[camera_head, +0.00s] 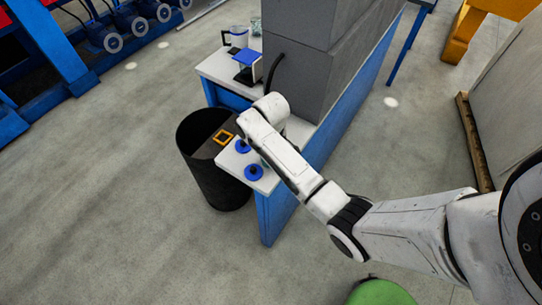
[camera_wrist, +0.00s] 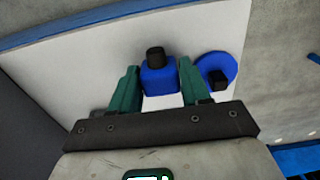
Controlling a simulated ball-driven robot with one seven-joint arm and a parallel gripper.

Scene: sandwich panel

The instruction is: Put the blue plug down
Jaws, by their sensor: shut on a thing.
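In the wrist view, my gripper (camera_wrist: 159,68) has its two green fingers on either side of a blue plug (camera_wrist: 158,80) with a black knob. It is shut on this plug. The plug is over a white tabletop (camera_wrist: 95,55); I cannot tell whether it touches it. A second blue piece (camera_wrist: 217,70), round with a black knob, lies just right of the right finger. My arm mostly hides the gripper there.
A tall grey block (camera_head: 300,85) stands behind the arm. A blue-topped item (camera_head: 247,57) and a jug (camera_head: 238,38) stand farther along the bench.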

